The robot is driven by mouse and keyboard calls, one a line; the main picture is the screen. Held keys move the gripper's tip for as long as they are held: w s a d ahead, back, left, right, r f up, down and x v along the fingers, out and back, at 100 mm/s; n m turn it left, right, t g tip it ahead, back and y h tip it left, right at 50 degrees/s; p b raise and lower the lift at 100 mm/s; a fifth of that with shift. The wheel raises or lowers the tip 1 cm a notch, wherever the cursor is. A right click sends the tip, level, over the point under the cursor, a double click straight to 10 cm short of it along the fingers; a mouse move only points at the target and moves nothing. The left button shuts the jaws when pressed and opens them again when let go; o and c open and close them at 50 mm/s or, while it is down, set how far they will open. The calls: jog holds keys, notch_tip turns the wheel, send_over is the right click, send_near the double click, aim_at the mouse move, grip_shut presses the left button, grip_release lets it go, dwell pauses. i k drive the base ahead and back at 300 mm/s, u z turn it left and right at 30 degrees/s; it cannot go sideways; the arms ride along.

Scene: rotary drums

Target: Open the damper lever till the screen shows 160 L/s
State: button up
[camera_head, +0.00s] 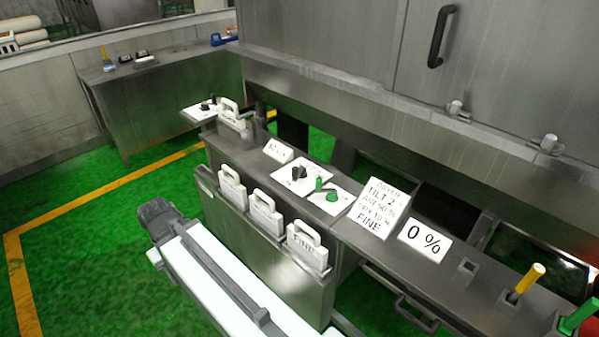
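A white screen (425,240) on the steel console reads "0 %"; I see no L/s reading. A yellow-handled lever (527,279) stands tilted in a slot at the lower right. A green-handled lever (578,317) stands nearer, cut by the right edge. I cannot tell which is the damper lever. A green knob (333,196) and a black knob (298,173) sit on white plates at the middle. My gripper (157,219) seems to be the dark end of my arm at the lower left, away from the levers; its fingers cannot be made out.
A white sign (379,207) reads "TILT 2" and "FINE", its other lines partly unclear. Several white handled plates (264,213) hang on the console front. A steel drum housing (330,45) rises behind. The green floor (100,215) at left is clear inside a yellow line.

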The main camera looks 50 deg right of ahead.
aim_at(301, 172)
jog(key=z, duration=0.1)
jog(key=i, duration=1)
jog(key=u, duration=0.05)
